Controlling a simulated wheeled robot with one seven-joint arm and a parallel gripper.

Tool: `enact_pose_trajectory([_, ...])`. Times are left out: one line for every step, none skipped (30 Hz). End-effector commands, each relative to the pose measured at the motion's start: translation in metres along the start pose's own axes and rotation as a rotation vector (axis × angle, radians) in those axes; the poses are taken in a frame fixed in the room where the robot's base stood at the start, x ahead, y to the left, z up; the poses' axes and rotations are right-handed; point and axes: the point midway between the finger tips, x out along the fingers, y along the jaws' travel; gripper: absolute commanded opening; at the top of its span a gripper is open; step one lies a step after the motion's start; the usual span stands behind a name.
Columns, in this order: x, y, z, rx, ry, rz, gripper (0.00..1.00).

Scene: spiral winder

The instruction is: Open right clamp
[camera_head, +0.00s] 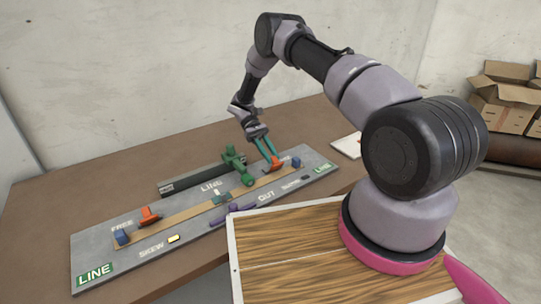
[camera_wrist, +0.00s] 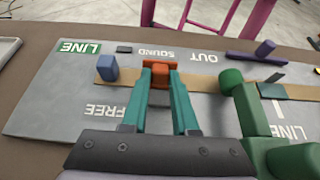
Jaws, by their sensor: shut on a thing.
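The right clamp (camera_head: 275,165) is an orange piece near the right end of the grey board (camera_head: 85,245), beside a small blue block (camera_head: 296,162). In the wrist view the orange clamp (camera_wrist: 160,70) stands at the wooden strip (camera_wrist: 205,82). My gripper (camera_head: 273,156) reaches down to it from above. Its two teal fingers are on either side of the clamp, shut on it, as the wrist view also shows (camera_wrist: 160,80). I cannot tell whether the clamp is open or closed. The left orange clamp (camera_head: 149,216) sits near the board's left end, away from my gripper.
A green mechanism (camera_head: 233,160) stands just left of my gripper, and in the wrist view (camera_wrist: 243,112) it is close beside the right finger. A purple bar (camera_head: 230,214) lies along the front of the board. A dark grey block (camera_head: 180,183) stands behind it.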

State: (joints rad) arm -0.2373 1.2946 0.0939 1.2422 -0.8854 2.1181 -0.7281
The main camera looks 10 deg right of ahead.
Motion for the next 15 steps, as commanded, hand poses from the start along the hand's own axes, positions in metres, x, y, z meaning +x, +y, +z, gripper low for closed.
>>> enact_pose_trajectory([0.0004, -0.0008, -0.0002, -0.001, -0.001, -0.001, 0.00])
enact_pose_trajectory([0.0004, -0.0008, -0.0002, -0.001, -0.001, -0.001, 0.00])
enact_pose_trajectory([0.0004, -0.0008, -0.0002, -0.001, -0.001, -0.001, 0.00])
enact_pose_trajectory([0.0004, -0.0008, -0.0002, -0.001, -0.001, -0.001, 0.00])
enact_pose_trajectory([0.0004, -0.0008, -0.0002, -0.001, -0.001, -0.001, 0.00])
enact_pose_trajectory([0.0004, -0.0008, -0.0002, -0.001, -0.001, -0.001, 0.00])
enact_pose_trajectory([0.0004, -0.0008, -0.0002, -0.001, -0.001, -0.001, 0.00])
enact_pose_trajectory([0.0004, -0.0008, -0.0002, -0.001, -0.001, -0.001, 0.00])
enact_pose_trajectory([0.0004, -0.0007, -0.0002, -0.001, -0.001, -0.001, 0.39])
enact_pose_trajectory([0.0004, -0.0007, -0.0002, -0.001, -0.001, 0.000, 0.50])
enact_pose_trajectory([0.0004, -0.0006, -0.0001, 0.000, -0.001, 0.000, 0.57])
enact_pose_trajectory([0.0003, -0.0005, -0.0001, 0.000, 0.000, 0.000, 0.57])
enact_pose_trajectory([0.0003, -0.0005, -0.0001, 0.000, 0.000, 0.000, 0.57])
enact_pose_trajectory([0.0003, -0.0004, -0.0001, 0.000, 0.000, 0.000, 0.57])
enact_pose_trajectory([0.0002, -0.0004, -0.0001, 0.000, 0.000, 0.000, 0.57])
